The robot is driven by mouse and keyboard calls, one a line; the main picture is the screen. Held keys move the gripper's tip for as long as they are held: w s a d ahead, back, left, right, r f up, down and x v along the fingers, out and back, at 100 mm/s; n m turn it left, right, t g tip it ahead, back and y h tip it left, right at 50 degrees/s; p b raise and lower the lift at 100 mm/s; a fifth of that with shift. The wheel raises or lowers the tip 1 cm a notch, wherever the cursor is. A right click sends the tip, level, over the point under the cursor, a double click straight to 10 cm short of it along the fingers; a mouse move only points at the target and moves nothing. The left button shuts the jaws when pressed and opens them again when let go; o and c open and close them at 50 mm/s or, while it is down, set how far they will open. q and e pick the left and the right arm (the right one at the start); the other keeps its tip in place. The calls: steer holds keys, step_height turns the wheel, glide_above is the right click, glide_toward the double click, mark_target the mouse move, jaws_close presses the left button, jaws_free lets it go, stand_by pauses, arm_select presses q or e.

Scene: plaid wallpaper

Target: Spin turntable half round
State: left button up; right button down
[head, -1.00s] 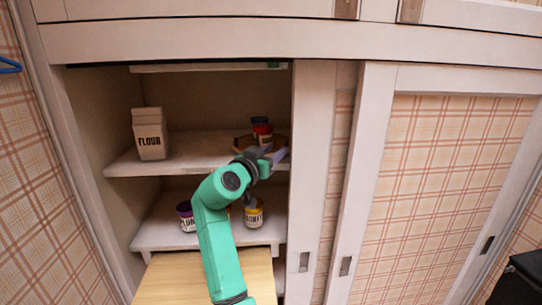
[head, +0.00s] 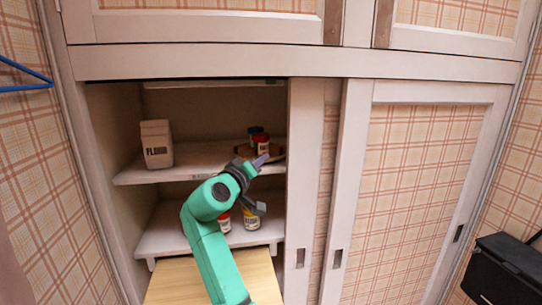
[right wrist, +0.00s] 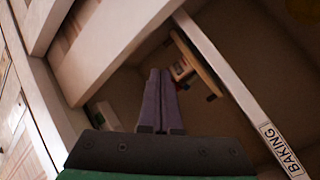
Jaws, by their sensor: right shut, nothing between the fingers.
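The turntable (head: 242,151) is a brown wooden disc with straight edges on the right end of the cupboard's upper shelf. A red-lidded jar (head: 263,147) and a dark-blue-lidded jar (head: 253,134) stand on it. My right gripper (head: 261,160) is at the turntable's front edge, its purple fingers shut and empty; I cannot tell whether they touch it. In the right wrist view the closed fingers (right wrist: 160,76) point up toward the tilted turntable (right wrist: 196,62), with a jar (right wrist: 180,70) partly hidden by it. My left gripper is out of view.
A flour bag (head: 156,145) stands at the left of the upper shelf (head: 195,166). A red jar (head: 224,221) and a yellow-lidded jar (head: 251,219) stand on the lower shelf. The sliding door frame (head: 303,190) closes in the right side.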

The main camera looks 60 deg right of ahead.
steer(key=r+n, duration=0.1)
steer(key=n, duration=0.5)
steer(key=n+p, duration=0.7)
steer(key=n, duration=1.4)
glide_toward(281, 152)
steer(key=d, duration=0.2)
steer(key=w+d, duration=0.1)
steer(key=d, duration=0.3)
steer(key=shift+w+d+r, duration=0.1)
steer(key=shift+w+r, duration=0.05)
steer(key=shift+r, duration=0.1)
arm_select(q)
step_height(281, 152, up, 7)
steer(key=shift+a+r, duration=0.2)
arm_select(e)
steer(key=shift+d+f, duration=0.1)
steer(key=shift+d, duration=0.2)
